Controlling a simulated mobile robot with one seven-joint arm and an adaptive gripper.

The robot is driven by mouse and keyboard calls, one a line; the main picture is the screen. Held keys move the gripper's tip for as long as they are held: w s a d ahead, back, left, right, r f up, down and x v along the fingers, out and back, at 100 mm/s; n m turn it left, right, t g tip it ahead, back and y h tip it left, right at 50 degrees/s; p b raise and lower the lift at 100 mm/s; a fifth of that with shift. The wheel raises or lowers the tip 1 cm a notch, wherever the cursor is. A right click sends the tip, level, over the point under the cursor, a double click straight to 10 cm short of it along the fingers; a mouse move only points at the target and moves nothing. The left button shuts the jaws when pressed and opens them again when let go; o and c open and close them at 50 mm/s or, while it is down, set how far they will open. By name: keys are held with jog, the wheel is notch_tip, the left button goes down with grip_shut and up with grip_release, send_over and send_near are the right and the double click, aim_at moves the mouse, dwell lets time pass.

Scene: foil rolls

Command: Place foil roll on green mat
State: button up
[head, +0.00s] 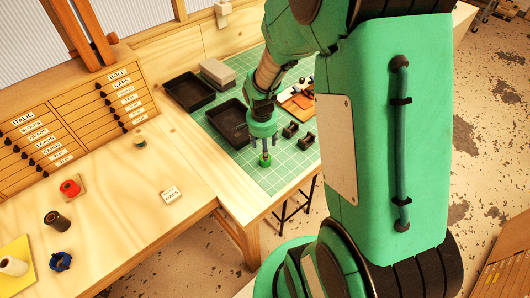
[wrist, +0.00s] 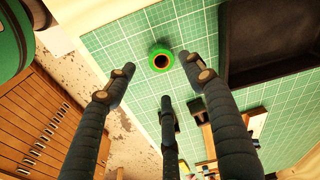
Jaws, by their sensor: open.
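A green foil roll (head: 265,160) stands on the green gridded mat (head: 245,181), near the mat's front edge. In the wrist view the roll (wrist: 151,58) shows end-on as a green ring with a dark centre, flat on the mat (wrist: 110,38). My gripper (head: 264,147) points down just above the roll. In the wrist view its fingers (wrist: 161,77) are spread apart, with the roll just beyond the tips. Nothing shows between the fingers.
Black trays (head: 188,91) and small black parts (head: 290,130) sit farther back on the mat. On the wooden bench to the left are a red roll (head: 70,187), a black roll (head: 57,222), a blue roll (head: 61,262) and a white roll (head: 13,266) on yellow.

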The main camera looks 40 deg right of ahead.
jog(key=shift+s+a+r, duration=0.1)
jog(key=shift+a+r, duration=0.05)
jog(key=shift+r, duration=1.6)
jog(key=s+a+r+n+t, duration=0.1)
jog(key=a+r+n, duration=0.2)
jog(key=a+r, duration=0.4)
jog(key=s+a+r+n+t, duration=0.1)
jog(key=a+r+n, duration=0.25)
jog(key=r, duration=0.55)
jog(key=s+a+r+n+t+y, duration=0.1)
jog(key=s+a+r+n+t, duration=0.2)
jog(key=s+a+r+n, duration=0.4)
jog(key=s+a+r, duration=0.4)
jog(key=shift+s+a+r, duration=0.2)
jog(key=shift+a, duration=0.15)
